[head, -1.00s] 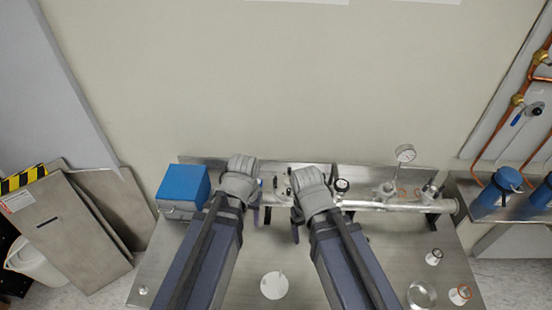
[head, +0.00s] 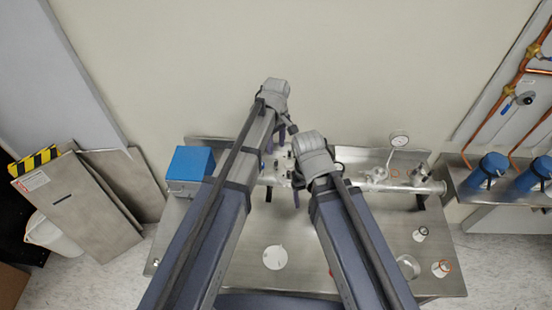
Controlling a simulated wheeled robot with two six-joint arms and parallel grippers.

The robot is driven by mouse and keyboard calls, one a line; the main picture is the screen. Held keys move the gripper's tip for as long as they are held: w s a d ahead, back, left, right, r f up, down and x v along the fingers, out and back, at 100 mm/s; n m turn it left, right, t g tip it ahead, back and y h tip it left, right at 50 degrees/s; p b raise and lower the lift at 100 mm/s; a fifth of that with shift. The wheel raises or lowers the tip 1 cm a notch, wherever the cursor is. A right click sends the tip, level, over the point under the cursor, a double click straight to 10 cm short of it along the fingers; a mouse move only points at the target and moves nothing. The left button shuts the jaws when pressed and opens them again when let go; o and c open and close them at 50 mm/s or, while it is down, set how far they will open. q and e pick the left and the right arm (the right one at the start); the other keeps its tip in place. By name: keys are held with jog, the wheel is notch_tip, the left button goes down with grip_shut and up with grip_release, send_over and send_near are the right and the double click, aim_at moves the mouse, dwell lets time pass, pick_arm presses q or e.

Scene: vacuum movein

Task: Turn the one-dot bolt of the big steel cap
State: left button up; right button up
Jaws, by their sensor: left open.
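A steel pipe assembly (head: 360,184) runs along the back of the steel bench. Small dark fittings (head: 281,155) show on its left part, between my two wrists. I cannot make out which part is the big steel cap, nor any dot-marked bolt; they may be hidden or too small. My left gripper (head: 279,136) is open, its dark fingers above and behind the left part of the pipe. Contact with a bolt is not visible. My right gripper is mostly hidden under its grey wrist, over the pipe just right of those fittings; its jaws cannot be read.
A blue box (head: 193,165) stands at the bench's left end. A pressure gauge (head: 399,139) rises at the right of the pipe. A pale round disc (head: 275,257) and a glass dish (head: 408,266) lie on the bench (head: 245,280). Blue canisters (head: 488,170) stand far right.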

aim_at(276, 161)
pick_arm(q)
jog(key=shift+s+f, duration=0.1)
jog(key=shift+f, duration=0.05)
notch_tip(276, 161, down, 8)
jog(key=b, duration=0.8)
jog(key=shift+r, duration=0.2)
jog(key=shift+r, duration=0.1)
grip_shut()
